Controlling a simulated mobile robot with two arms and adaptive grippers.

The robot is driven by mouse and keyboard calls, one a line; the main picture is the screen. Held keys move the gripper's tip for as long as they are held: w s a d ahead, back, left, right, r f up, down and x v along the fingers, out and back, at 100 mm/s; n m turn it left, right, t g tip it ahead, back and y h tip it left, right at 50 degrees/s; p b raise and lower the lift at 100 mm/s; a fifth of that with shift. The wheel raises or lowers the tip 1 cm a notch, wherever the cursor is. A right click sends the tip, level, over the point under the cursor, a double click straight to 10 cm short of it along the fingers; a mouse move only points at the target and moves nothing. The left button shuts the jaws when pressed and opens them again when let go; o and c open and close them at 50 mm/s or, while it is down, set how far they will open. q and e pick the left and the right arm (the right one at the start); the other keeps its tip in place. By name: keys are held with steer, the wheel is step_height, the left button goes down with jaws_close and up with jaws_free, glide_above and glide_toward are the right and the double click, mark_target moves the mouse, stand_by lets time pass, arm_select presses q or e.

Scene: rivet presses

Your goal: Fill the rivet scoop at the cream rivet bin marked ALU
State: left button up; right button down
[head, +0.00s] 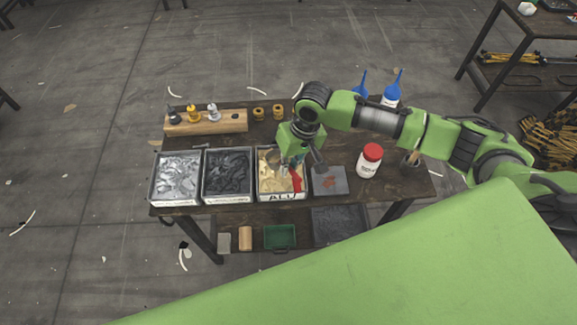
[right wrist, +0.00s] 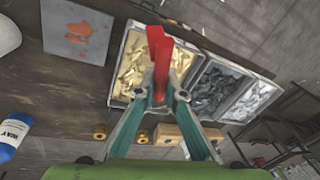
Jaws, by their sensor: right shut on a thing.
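The bin marked ALU (head: 281,197) is the rightmost of three bins in a row on the workbench and holds gold-coloured rivets. It also shows in the right wrist view (right wrist: 118,101). My right gripper (head: 295,165) is over this bin, with its teal fingers (right wrist: 160,92) shut on the red handle of the rivet scoop (right wrist: 159,45). In the head view the red handle (head: 297,181) shows over the bin's right part. The scoop's bowl is hard to make out, so I cannot tell whether it holds rivets. My left gripper is not in view.
Bins of silver rivets (head: 176,201) and dark rivets (head: 227,198) stand left of the ALU bin. A grey plate (head: 333,188) lies right of it, then a red-capped white bottle (head: 369,165). Behind are a wooden block (head: 225,124) and blue-nozzled bottles (head: 391,97).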

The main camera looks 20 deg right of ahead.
mark_target(292, 169)
steer(key=shift+b+x, duration=0.7)
steer(key=shift+x, duration=0.25)
steer(key=shift+s+d+f+t, duration=0.25)
steer(key=shift+s+f+t, duration=0.35)
steer(key=shift+f, duration=0.2)
steer(key=shift+t, duration=0.7)
steer(key=r+p, duration=0.6)
steer(key=shift+s+r, duration=0.3)
steer(key=shift+s, duration=0.1)
steer(key=shift+s+r+t+p, duration=0.15)
steer(key=shift+r+t+p, duration=0.15)
steer(key=shift+r+p, duration=0.65)
steer(key=shift+r, duration=0.2)
